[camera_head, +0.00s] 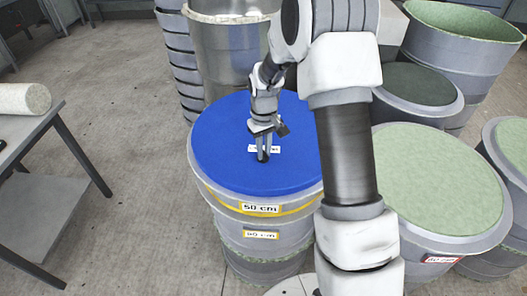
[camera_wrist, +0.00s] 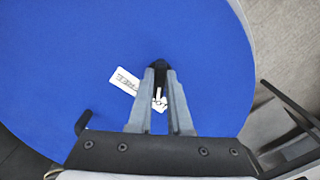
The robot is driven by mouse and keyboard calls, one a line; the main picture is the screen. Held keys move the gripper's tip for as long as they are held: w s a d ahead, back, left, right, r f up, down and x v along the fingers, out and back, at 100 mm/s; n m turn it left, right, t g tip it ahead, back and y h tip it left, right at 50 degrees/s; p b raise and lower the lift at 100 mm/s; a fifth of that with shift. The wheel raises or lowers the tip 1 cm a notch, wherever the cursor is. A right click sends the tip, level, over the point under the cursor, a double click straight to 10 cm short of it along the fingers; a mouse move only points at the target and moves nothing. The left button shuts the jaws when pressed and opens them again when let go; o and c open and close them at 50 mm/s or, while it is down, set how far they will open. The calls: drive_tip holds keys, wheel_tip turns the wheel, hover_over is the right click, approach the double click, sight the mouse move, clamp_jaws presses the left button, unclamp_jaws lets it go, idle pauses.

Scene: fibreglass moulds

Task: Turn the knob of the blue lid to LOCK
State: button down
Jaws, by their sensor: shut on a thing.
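The blue lid (camera_head: 222,145) lies flat on a grey drum in the middle of the head view; it also fills much of the wrist view (camera_wrist: 60,75). My gripper (camera_head: 263,153) points down at the lid's middle. In the wrist view my gripper (camera_wrist: 161,76) has its two fingers closed on the small dark knob (camera_wrist: 160,64). A white label (camera_wrist: 124,82) on the lid shows left of the fingers with lettering that looks like FREE. More white marking shows between the fingers, partly hidden. The knob's exact direction is hard to tell.
A metal drum (camera_head: 228,50) stands behind the blue lid. A grey table (camera_head: 45,125) is at left, with open floor between.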

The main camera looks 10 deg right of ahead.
drive_tip(key=shift+n, duration=0.6)
drive_tip(key=c, duration=0.8)
unclamp_jaws()
drive_tip(key=shift+c, duration=0.2)
drive_tip(key=shift+r, duration=0.15)
wheel_tip(320, 180, up, 17)
drive_tip(key=shift+r, duration=0.1)
